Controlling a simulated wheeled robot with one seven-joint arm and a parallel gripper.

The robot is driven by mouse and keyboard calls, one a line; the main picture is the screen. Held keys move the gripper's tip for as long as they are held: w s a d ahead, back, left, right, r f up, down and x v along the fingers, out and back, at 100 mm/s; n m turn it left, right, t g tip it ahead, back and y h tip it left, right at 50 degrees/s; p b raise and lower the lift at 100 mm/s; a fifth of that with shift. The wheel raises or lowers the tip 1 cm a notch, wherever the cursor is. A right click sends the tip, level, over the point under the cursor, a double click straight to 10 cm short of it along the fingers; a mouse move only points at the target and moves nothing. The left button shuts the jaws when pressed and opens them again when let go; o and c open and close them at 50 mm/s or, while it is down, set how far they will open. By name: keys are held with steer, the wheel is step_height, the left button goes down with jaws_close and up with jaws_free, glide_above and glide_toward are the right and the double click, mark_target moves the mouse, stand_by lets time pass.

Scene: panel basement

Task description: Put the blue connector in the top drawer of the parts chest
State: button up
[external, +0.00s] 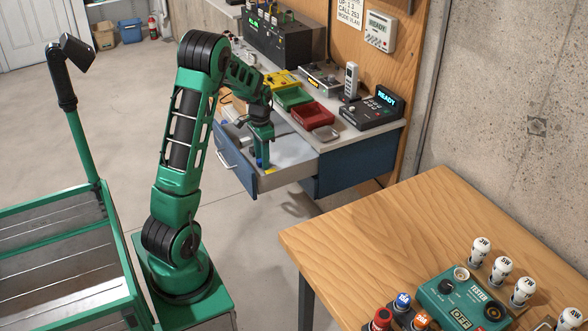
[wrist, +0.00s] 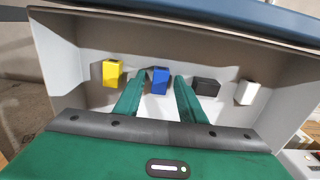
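The blue connector (wrist: 160,80) shows in the wrist view between my fingertips. A narrow strip shows on each side of it, so my gripper (wrist: 161,88) looks open around it, not closed on it. In the external view my gripper (external: 262,163) points down into an open, blue-fronted drawer (external: 235,172) under the workbench, with a bit of blue at its tips. The pale drawer interior (wrist: 65,50) fills the wrist view. Whether this drawer belongs to the parts chest I cannot tell.
In the drawer, a yellow connector (wrist: 112,73) is left of the blue one; a black connector (wrist: 206,87) and a white one (wrist: 249,92) are right. A green bin (external: 293,97) and red bin (external: 312,114) stand on the bench above. A wooden table (external: 400,215) is nearer.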

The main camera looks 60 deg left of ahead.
step_height(320, 180, up, 12)
steer(key=shift+r, duration=0.15)
stand_by(0.5)
steer(key=s+d+r+m, duration=0.2)
steer(key=d, duration=1.2)
steer(key=s+d+r+m, duration=0.1)
steer(key=s+d, duration=0.1)
steer(key=d, duration=1.2)
steer(key=s+d+f+m, duration=0.3)
steer(key=s+d, duration=1.3)
steer(key=s, duration=0.5)
steer(key=shift+d+f, duration=0.15)
steer(key=shift+f, duration=0.05)
steer(key=shift+w, duration=0.1)
